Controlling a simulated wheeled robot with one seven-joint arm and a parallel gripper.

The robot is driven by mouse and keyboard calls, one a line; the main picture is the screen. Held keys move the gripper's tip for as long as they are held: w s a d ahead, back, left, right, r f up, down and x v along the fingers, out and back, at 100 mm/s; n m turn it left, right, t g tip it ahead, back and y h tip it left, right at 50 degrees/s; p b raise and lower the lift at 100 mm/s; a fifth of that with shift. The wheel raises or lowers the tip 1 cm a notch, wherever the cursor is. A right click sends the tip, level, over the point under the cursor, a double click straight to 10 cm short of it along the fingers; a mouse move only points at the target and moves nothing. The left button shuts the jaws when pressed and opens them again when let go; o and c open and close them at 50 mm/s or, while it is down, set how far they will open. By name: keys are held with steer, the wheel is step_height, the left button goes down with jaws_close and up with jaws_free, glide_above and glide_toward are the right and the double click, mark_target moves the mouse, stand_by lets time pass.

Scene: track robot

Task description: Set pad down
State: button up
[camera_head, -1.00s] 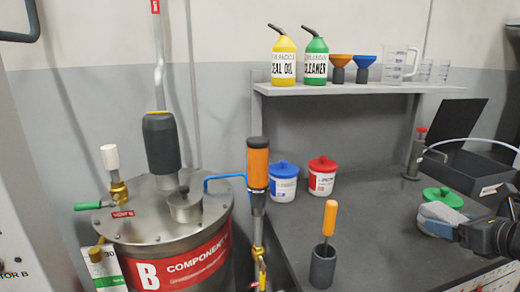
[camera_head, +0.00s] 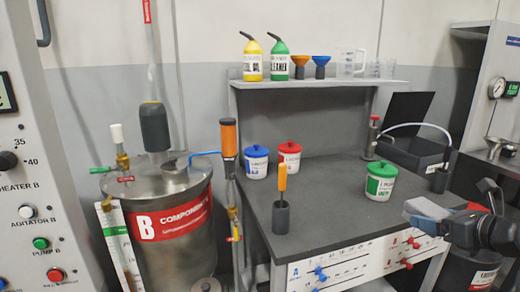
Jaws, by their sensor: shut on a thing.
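The pad (camera_head: 425,209) is a grey, block-like piece at the right of the head view. My gripper (camera_head: 452,222) comes in from the right edge and is shut on the pad. The pad appears in front of the right part of the dark bench top (camera_head: 330,210), near its front edge. I cannot tell whether it touches the bench or is held above it. The fingertips are small and partly hidden by the pad and the wrist.
A green-lidded tub (camera_head: 381,184) stands just behind the pad. A dark holder with an orange-handled tool (camera_head: 281,212) stands at the front left. Blue-lidded (camera_head: 256,163) and red-lidded (camera_head: 289,160) tubs are behind it. The middle of the bench is clear.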

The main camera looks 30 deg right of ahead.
steer(key=shift+s+a, duration=0.1)
steer(key=shift+s, duration=0.15)
steer(key=shift+w+a+f, duration=0.25)
steer(key=shift+a+f, duration=0.35)
steer(key=shift+a, duration=0.1)
steer(key=w+a+f+n+y, duration=0.1)
steer(key=w+a+f, duration=0.2)
steer(key=a+f, duration=0.5)
steer(key=w+a+f+n+y, duration=0.1)
steer(key=w+a+f, duration=0.2)
steer(key=a+f, duration=0.5)
steer(key=w+a+f+y, duration=0.1)
steer(key=w+a+f, duration=0.2)
steer(key=a+f, duration=0.6)
steer(key=a, duration=1.3)
steer(key=shift+a+n+t, duration=0.2)
steer(key=shift+n+t, duration=0.1)
steer(key=shift+n, duration=0.1)
steer(key=shift+f, duration=0.1)
